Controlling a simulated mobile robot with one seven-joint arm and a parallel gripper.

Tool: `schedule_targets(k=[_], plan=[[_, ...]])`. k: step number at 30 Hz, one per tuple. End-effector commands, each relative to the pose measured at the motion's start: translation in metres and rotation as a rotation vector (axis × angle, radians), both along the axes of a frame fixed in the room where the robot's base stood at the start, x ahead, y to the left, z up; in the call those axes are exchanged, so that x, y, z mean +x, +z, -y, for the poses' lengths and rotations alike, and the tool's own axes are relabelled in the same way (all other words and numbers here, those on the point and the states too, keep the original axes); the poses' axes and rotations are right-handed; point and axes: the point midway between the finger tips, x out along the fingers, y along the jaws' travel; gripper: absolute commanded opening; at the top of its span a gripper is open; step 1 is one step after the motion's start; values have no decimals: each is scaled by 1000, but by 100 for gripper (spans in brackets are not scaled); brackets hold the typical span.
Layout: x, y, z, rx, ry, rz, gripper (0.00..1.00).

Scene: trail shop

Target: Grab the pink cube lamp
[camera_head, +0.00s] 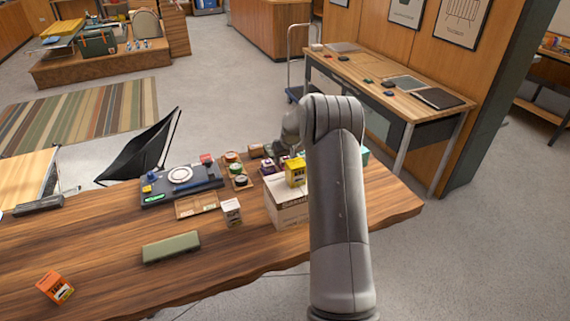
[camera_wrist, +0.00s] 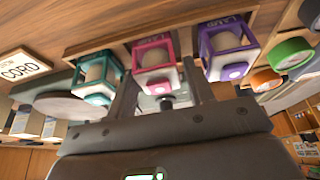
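The pink cube lamp (camera_wrist: 152,52) has a pink frame around a pale globe, with a white and pink base. It is in the middle of the wrist view, between a teal cube lamp (camera_wrist: 96,72) on the left and a purple one (camera_wrist: 230,42) on the right. My gripper (camera_wrist: 160,84) is open, with one finger on each side of the pink lamp's lower part in the picture. I cannot tell whether the fingers touch it. In the head view my arm hides the gripper's fingers, and I cannot make out the pink lamp.
The wooden counter (camera_head: 110,250) also bears a cardboard box (camera_head: 287,209) with a yellow box (camera_head: 295,172) on top, close to my arm. A green case (camera_head: 171,247) lies nearer the front. A CORD sign (camera_wrist: 22,69) stands left of the lamps, and round tins (camera_wrist: 291,52) stand right.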

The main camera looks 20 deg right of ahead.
Motion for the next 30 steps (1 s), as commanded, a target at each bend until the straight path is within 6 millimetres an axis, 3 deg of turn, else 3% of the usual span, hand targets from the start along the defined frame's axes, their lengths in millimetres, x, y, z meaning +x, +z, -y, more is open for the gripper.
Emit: schedule_targets(k=[12, 23, 30], plan=[[0, 0, 0, 0, 0, 0, 14], [0, 7, 0, -1, 0, 1, 14], [0, 42, 0, -1, 0, 3, 14]])
